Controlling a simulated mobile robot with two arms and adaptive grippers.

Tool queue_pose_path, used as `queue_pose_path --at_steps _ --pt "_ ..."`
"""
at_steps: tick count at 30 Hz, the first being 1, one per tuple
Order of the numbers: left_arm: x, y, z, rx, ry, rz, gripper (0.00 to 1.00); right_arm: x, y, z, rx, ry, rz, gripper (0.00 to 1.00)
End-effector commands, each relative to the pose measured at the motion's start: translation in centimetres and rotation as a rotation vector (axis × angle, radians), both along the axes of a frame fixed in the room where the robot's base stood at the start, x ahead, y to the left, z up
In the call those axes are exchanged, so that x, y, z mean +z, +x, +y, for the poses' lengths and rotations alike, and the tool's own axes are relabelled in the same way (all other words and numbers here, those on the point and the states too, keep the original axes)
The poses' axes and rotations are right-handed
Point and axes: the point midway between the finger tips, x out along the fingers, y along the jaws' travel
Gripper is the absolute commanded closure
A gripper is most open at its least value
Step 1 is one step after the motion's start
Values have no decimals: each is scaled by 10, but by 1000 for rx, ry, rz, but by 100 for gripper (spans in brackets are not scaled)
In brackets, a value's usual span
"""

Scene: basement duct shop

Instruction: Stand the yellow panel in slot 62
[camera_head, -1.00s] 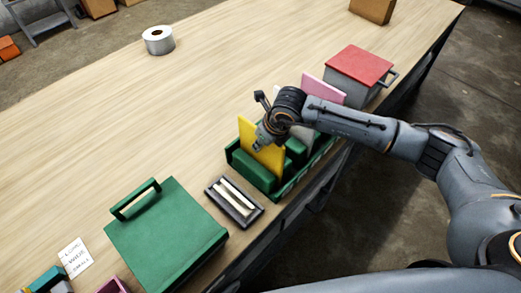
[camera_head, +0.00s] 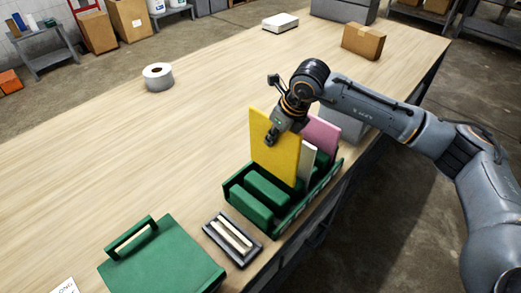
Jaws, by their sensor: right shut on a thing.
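The yellow panel (camera_head: 272,150) stands roughly upright at the green slotted rack (camera_head: 258,232), its lower edge at or just above the middle of the rack. I cannot tell whether its bottom is inside a slot. Just behind the yellow panel are a white panel (camera_head: 306,162), mostly hidden, and a pink panel (camera_head: 322,135). Empty gaps between green dividers show in front of the yellow panel. Slot number 62 cannot be read. My left gripper is not in view.
A small dark tray (camera_head: 213,234) with pale strips lies left of the rack. A green lidded box (camera_head: 165,268) is at the lower left. A grey box (camera_head: 345,122) is behind the pink panel.

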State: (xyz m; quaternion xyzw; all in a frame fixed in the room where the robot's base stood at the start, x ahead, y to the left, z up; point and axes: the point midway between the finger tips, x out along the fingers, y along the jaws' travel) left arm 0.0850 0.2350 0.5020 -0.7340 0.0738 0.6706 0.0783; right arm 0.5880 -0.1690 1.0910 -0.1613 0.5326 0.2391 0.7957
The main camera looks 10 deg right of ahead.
Motion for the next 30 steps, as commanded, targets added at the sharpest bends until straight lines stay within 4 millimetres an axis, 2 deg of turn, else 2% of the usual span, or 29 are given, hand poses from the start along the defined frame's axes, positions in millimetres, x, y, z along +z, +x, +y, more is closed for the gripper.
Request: queue_pose_path --at_steps 1,5,17,19,30 --pt "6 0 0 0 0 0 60 5 4 -7 -4 -1 0 100" --pt "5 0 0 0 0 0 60 2 7 -12 0 2 -3 100" --pt "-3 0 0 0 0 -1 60 -28 6 -11 -1 1 -1 100" --pt "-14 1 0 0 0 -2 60 -40 7 -11 0 1 -3 100" --pt "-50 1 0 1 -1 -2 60 -77 7 -11 0 2 -3 100"
